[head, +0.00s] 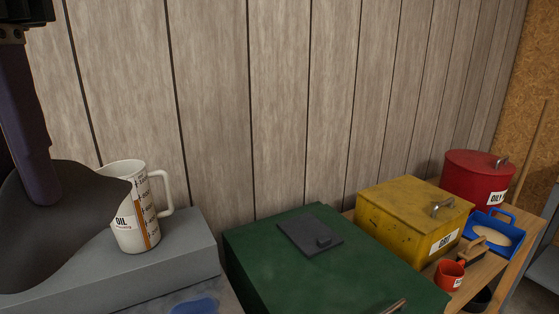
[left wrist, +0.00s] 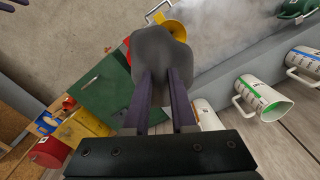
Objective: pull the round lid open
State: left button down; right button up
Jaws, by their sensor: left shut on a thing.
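A red can (head: 472,188) labelled OILY stands at the far right of the bench in the head view. Its round red lid (head: 478,159) with a metal handle looks shut. The can also shows in the left wrist view (left wrist: 48,152). My left gripper (head: 42,195) is at the far left, well away from the can. It is shut on a dark grey rag (head: 75,215), which hangs in front of the white oil jug. The rag shows between its fingers in the left wrist view (left wrist: 158,52).
A white oil jug (head: 135,225) stands on a grey ledge near the rag. A green box (head: 290,265) and a yellow lidded box (head: 400,215) lie between my left gripper and the can. A blue tray (head: 490,222) and red mug (head: 447,277) sit before the can.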

aim_at(477, 162)
jog(key=i+l, duration=0.2)
jog(key=l, duration=0.15)
jog(key=i+l, duration=0.2)
jog(key=l, duration=0.2)
jog(key=i+l+u, duration=0.1)
jog(key=l, duration=0.25)
jog(key=i+l, duration=0.25)
jog(key=l, duration=0.15)
jog(key=i+l, duration=0.2)
jog(key=l, duration=0.2)
jog(key=i+l+u, duration=0.1)
jog(key=l, duration=0.3)
jog(key=i+l, duration=0.2)
jog(key=l, duration=0.15)
jog(key=i+l, duration=0.15)
jog(key=l, duration=0.2)
jog(key=i+l, duration=0.2)
jog(key=l, duration=0.15)
jog(key=i+l+u, duration=0.1)
jog(key=l, duration=0.25)
jog(key=i+l, duration=0.4)
jog(key=l, duration=0.3)
jog(key=i+l, duration=0.15)
jog(key=l, duration=0.2)
jog(key=i+l, duration=0.15)
jog(key=l, duration=0.2)
jog(key=i+u, duration=0.05)
